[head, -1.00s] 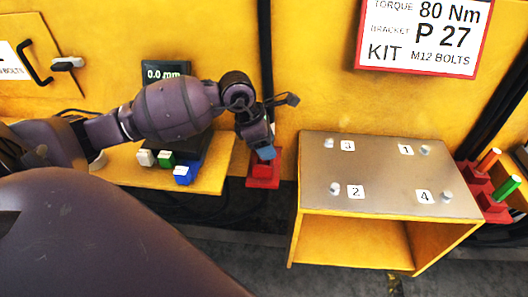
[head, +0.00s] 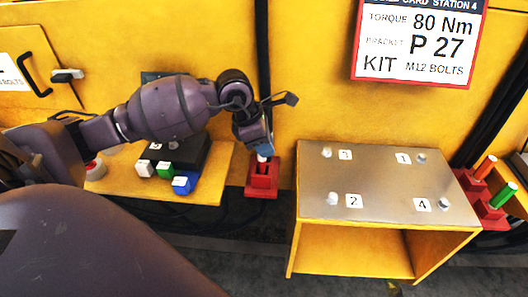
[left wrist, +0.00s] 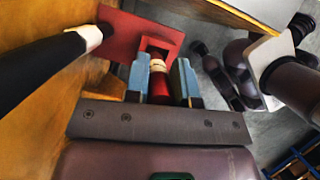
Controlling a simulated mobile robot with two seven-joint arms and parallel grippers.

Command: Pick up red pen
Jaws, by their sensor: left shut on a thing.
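My left gripper (head: 262,149) is shut on the red pen (left wrist: 160,88), just above a red holder (head: 263,181). In the left wrist view, the gripper's two blue-grey fingers (left wrist: 161,78) stand on either side of the pen, which has a pale band near its far end. That end points at the square opening of the holder (left wrist: 116,38). In the head view a small white part shows between fingertips and holder; the rest of the pen is hidden by the gripper. I cannot tell whether its tip is still inside. My right gripper is not in view.
A metal-topped stand (head: 385,183) with numbered studs is right of the holder. Red holders with an orange pen (head: 485,167) and a green pen (head: 503,195) stand at far right. A shelf (head: 215,180) at left carries a black device and white, green and blue blocks.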

